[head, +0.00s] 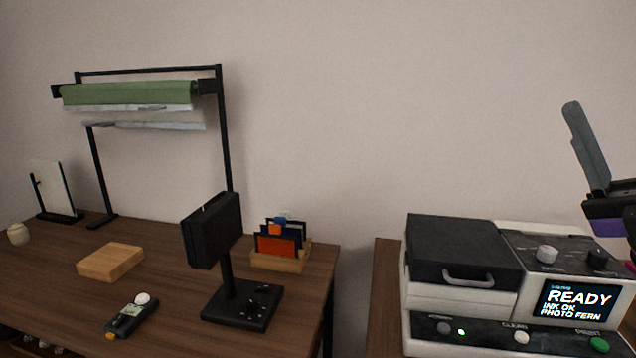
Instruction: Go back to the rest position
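My gripper (588,150) is at the right edge, raised above the right side of the printer. One long grey finger points up and to the left from a dark body with a purple patch. The second finger cannot be made out, so I cannot tell whether the gripper is open or shut. I see nothing held along the visible finger. The rest of my arm is cut off by the picture's right edge.
A white and black printer (450,295) reading "READY" stands below my gripper. On the wooden table (45,290) are a black stand (240,305), card holder (278,262), wooden block (111,262), handheld meter (131,316) and backdrop frame (223,140). Open space lies left of my gripper.

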